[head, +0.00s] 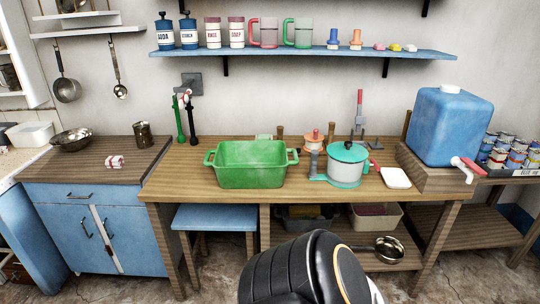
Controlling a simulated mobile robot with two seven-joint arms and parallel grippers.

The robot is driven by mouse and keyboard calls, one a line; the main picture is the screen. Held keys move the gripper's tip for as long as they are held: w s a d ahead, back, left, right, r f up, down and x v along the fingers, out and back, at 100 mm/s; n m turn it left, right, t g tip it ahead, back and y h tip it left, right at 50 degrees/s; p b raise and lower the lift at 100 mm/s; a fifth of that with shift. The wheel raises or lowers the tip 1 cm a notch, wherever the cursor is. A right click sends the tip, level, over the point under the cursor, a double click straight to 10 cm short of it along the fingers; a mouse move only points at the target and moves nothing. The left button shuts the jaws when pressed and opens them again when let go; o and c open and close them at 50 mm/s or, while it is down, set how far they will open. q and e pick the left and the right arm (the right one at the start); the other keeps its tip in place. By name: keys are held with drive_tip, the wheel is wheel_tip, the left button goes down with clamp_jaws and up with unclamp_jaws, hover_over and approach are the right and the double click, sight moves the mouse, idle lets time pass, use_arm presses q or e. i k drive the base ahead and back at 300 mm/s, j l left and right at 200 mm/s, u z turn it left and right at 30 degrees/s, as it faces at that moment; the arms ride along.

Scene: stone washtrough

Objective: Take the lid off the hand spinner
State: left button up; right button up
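The hand spinner (345,172) stands upright on the wooden table, right of the green tub. It has a pale drum with teal parts at its rim and base. Neither of my grippers is in view. Only a black, rounded part of my own arm shows at the bottom middle, well in front of the table.
A green tub (251,165) stands left of the spinner, and a small white dish (395,178) lies to its right. A red-and-orange item (313,138) stands behind it. A big blue water container (441,127) with a tap is farther right.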

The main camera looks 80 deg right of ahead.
sight(348, 151)
drive_tip(key=z, duration=3.15)
drive_tip(key=i+z, duration=0.2)
drive_tip(key=i, duration=0.45)
drive_tip(key=l, duration=0.1)
